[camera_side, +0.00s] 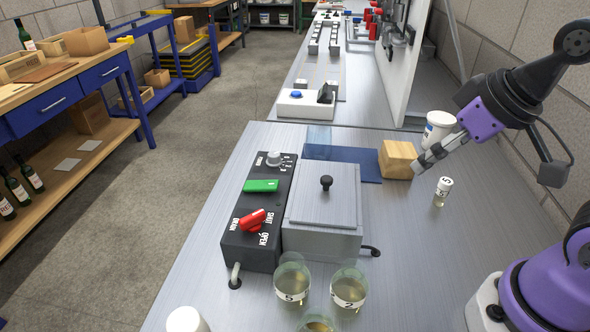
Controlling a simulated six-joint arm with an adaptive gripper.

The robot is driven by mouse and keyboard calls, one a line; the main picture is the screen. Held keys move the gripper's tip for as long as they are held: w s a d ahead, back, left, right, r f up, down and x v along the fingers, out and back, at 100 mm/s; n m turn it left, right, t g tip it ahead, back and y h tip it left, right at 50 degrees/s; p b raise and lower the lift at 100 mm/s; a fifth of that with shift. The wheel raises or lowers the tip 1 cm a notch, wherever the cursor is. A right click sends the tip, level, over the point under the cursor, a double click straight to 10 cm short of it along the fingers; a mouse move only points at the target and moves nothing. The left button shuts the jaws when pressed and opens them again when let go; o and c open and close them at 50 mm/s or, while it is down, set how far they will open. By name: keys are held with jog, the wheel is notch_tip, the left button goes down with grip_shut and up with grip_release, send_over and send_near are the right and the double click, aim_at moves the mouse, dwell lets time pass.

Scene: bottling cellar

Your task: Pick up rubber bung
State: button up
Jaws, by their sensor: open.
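I cannot pick out a rubber bung with certainty in this view. My gripper (424,164) is open, at the right of the steel bench, with its fingertips just beside a wooden block (398,159). I see nothing held between the fingers. A small vial with a white cap (443,188) stands upright on the bench, below and to the right of the fingertips. A white tub (438,128) stands behind the gripper and is partly hidden by it.
A steel box with a black-knobbed lid (323,205) stands mid-bench beside a black control panel (245,240). Numbered glasses (292,284) stand in front. A blue mat (345,162) lies behind the box. The bench right of the box is mostly clear.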

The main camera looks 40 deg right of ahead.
jog(key=n+y, duration=0.3)
jog(key=n, duration=0.4)
send_near(184, 321)
jog(key=shift+g, duration=0.3)
jog(key=x, duration=0.4)
jog(key=shift+w, duration=0.15)
jog(key=x, duration=0.6)
jog(key=shift+w+a, duration=0.1)
jog(key=shift+w, duration=0.05)
jog(key=c, duration=1.3)
